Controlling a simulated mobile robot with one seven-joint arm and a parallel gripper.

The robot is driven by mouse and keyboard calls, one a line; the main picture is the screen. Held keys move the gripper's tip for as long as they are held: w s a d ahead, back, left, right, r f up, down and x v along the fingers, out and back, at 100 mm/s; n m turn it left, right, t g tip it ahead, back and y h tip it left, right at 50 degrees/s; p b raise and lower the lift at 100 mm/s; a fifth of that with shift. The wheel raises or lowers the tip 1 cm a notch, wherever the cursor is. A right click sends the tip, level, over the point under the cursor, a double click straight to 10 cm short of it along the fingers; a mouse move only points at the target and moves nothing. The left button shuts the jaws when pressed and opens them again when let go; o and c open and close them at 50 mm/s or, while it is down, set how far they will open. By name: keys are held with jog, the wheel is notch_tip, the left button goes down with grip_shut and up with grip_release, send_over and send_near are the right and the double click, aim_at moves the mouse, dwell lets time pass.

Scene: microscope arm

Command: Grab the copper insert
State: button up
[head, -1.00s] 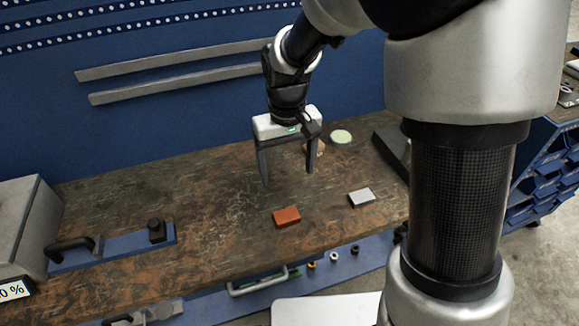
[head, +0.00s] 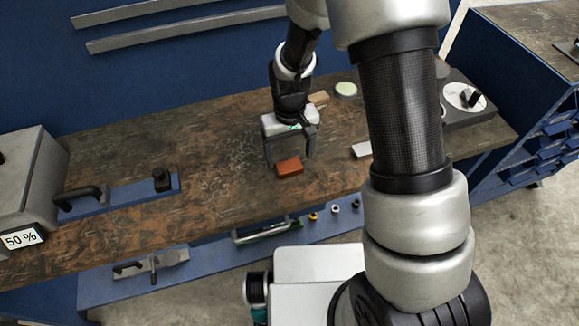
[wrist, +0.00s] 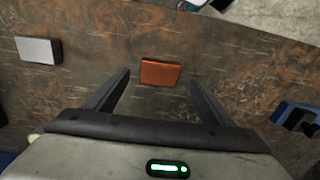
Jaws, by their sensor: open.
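The copper insert is an orange-brown block (head: 290,167) lying flat on the worn wooden bench top. In the wrist view the copper insert (wrist: 160,73) lies just beyond the fingertips, roughly midway between them. My gripper (head: 290,162) is open and empty, pointing down over the bench close to the block. In the wrist view its two fingers (wrist: 158,76) are spread wider than the block, with no contact visible. How high the fingertips are above the bench is hard to tell.
A silver block (head: 361,150) lies right of the copper one, also in the wrist view (wrist: 38,50). A tan block (head: 319,98) and a pale green disc (head: 346,89) lie behind. A grey box (head: 28,185) and blue rail (head: 120,198) stand at left. The bench's left middle is clear.

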aim_at(289, 165)
jog(key=shift+w+f, duration=0.15)
jog(key=shift+f, duration=1.75)
